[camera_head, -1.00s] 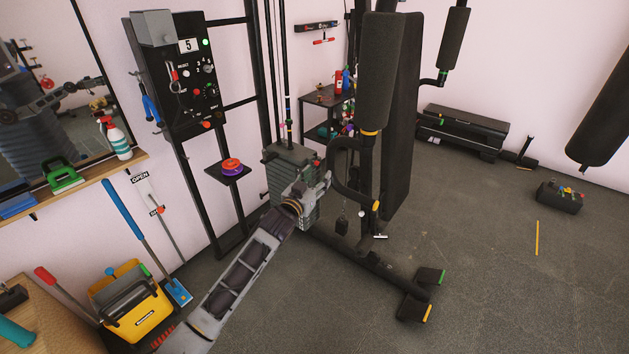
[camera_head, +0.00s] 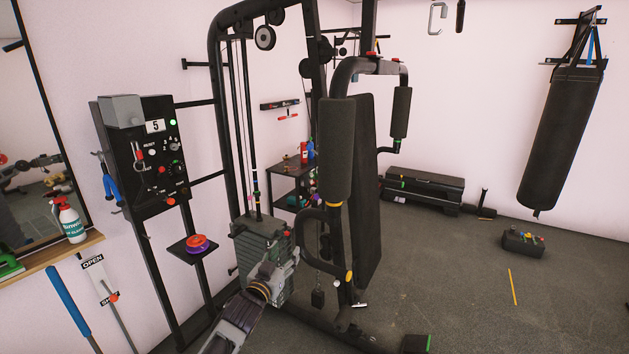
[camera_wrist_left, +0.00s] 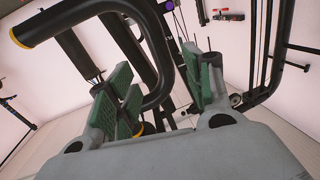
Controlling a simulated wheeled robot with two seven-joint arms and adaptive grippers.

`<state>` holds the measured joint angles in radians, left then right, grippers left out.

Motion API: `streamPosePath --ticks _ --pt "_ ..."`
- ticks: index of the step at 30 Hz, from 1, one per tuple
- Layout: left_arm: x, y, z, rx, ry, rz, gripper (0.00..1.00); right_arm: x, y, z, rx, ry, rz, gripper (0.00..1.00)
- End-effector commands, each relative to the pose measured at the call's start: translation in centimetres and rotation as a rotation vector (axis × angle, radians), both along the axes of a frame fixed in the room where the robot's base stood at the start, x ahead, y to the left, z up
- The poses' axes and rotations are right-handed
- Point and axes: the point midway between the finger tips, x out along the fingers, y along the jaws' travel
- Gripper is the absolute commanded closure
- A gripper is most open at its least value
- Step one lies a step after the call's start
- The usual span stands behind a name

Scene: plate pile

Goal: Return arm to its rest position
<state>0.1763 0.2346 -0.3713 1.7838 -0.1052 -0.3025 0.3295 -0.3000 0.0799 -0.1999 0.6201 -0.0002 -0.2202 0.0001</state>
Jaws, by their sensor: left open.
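My left arm comes up from the bottom of the head view. Its gripper (camera_head: 292,262) is in front of the pile of grey plates (camera_head: 258,232) at the foot of the black gym machine. The gripper hides part of the pile, and I cannot tell whether it touches it. In the left wrist view the gripper (camera_wrist_left: 163,88) has its green-padded fingers spread apart, with nothing held between them. Curved black tubes of the machine (camera_wrist_left: 95,12) show beyond the fingers. My right gripper is in neither view.
The gym machine's padded column (camera_head: 335,150) stands just right of the gripper. A control panel (camera_head: 143,160) and a small shelf with a purple-and-orange object (camera_head: 196,243) are on the left. A punching bag (camera_head: 562,135) hangs at the right. The floor at right is mostly clear.

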Motion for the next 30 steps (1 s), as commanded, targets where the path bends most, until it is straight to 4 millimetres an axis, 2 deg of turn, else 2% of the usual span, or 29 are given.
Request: streamPosePath --ticks 5,14,17,23,30 --pt "0.0 -0.1 0.1 0.059 -0.028 -0.005 0.49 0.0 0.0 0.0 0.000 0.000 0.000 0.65" --pt "1.2 1.6 -6.6 0.166 0.042 0.013 0.49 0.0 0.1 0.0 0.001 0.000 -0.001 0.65" --pt "1.6 2.7 -9.8 0.200 0.083 0.025 0.49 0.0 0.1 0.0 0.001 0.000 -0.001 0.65" --pt "1.9 5.6 -17.6 0.267 0.194 0.055 0.49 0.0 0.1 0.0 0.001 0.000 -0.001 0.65" --pt "0.1 9.2 -27.7 0.321 0.347 0.085 0.49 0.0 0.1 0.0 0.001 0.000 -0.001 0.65"
